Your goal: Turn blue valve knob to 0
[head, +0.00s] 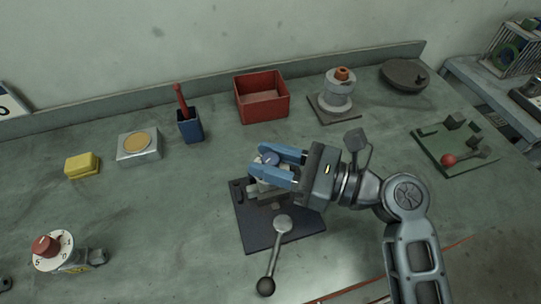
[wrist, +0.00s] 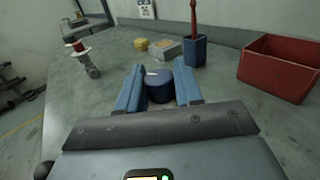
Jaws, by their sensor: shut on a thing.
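The blue valve knob (wrist: 158,85) is a round dark-blue cap with a pale mark on its top. In the head view the knob (head: 266,158) shows between my fingers, above a grey valve body (head: 262,190) on a dark base plate (head: 252,232). My gripper (head: 276,164) comes from the right, with one blue finger on each side of the knob. In the wrist view my gripper (wrist: 159,90) is shut on the knob. The scale and the 0 are not readable; the fingers hide much of the valve.
A grey lever with a dark ball (head: 265,286) stands at the plate's front. A red knob with a numbered white dial (head: 46,246) is at front left. A red bin (head: 262,97), blue holder (head: 189,127) and grey stand (head: 339,96) are behind. The table left of the plate is clear.

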